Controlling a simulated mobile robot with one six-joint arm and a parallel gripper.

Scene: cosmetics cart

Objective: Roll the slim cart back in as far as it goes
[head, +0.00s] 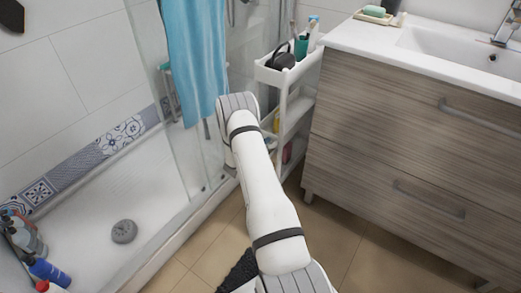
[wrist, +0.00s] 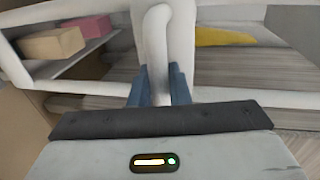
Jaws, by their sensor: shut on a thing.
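The slim white cart (head: 294,114) stands in the gap between the shower and the wooden vanity in the head view. Bottles and a dark round item sit in its top tray. In the wrist view, my gripper (wrist: 159,88) has its two blue-grey fingers on either side of the cart's white upright handle (wrist: 165,45), shut on it. Cart shelves show to both sides of the handle, with a pink box and a tan box on the left and a yellow item on the right. In the head view my arm hides the gripper and part of the cart's front.
The wooden vanity (head: 400,135) stands close along the cart's right side. The glass shower screen and blue towel (head: 195,60) are on the left, above the shower tray (head: 90,250). Tiled floor (head: 345,240) lies open in front of the vanity. A dark mat (head: 240,270) lies near my arm.

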